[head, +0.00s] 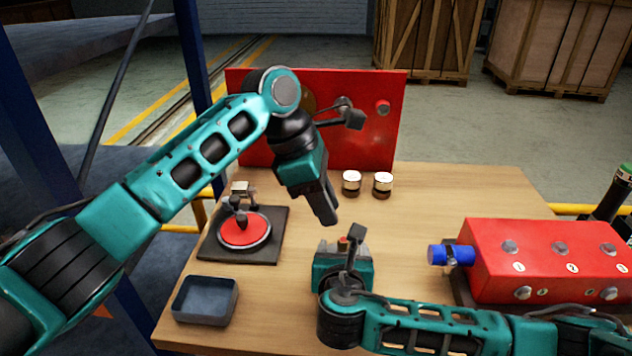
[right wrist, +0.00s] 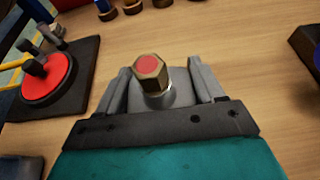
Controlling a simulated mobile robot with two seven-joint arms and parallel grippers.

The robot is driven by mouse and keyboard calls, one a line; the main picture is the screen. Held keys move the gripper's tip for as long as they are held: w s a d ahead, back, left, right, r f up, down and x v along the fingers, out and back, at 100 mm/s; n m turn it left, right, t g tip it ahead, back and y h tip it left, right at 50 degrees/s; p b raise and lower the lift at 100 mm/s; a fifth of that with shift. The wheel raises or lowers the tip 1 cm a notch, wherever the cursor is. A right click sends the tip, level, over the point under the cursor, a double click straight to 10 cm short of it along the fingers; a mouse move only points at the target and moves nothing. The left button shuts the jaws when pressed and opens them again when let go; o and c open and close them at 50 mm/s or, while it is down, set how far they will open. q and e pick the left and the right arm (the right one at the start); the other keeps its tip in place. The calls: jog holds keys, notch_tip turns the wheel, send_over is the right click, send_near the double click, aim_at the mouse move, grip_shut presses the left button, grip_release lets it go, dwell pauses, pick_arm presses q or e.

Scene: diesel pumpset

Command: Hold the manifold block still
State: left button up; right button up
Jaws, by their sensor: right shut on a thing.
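A grey block, which looks like the manifold block (right wrist: 184,88), sits between the two grey fingers of my right gripper (right wrist: 155,92). A brass hex fitting (right wrist: 150,74) with a red top stands upright on it. In the head view my right gripper (head: 342,250) is low at the table's middle, and the red-topped fitting (head: 343,241) shows between its fingers. The block's lower part is hidden. My left gripper (head: 328,212) points down, above and behind the fitting in the picture, apart from it. Its fingers overlap, so their opening is unclear.
A red numbered box (head: 540,262) with a blue fitting (head: 450,255) stands right. A black plate with a red disc (head: 244,230) and a grey tray (head: 206,300) are left. Two small capped cylinders (head: 382,184) stand before a red panel (head: 365,140). The wooden table between is clear.

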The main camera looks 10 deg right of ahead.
aim_at(343, 239)
pick_arm(q)
jog(key=x, duration=0.7)
jog(key=shift+c, duration=0.2)
grip_shut()
jog(key=shift+o, duration=1.5)
grip_release()
jog(key=shift+s, duration=0.1)
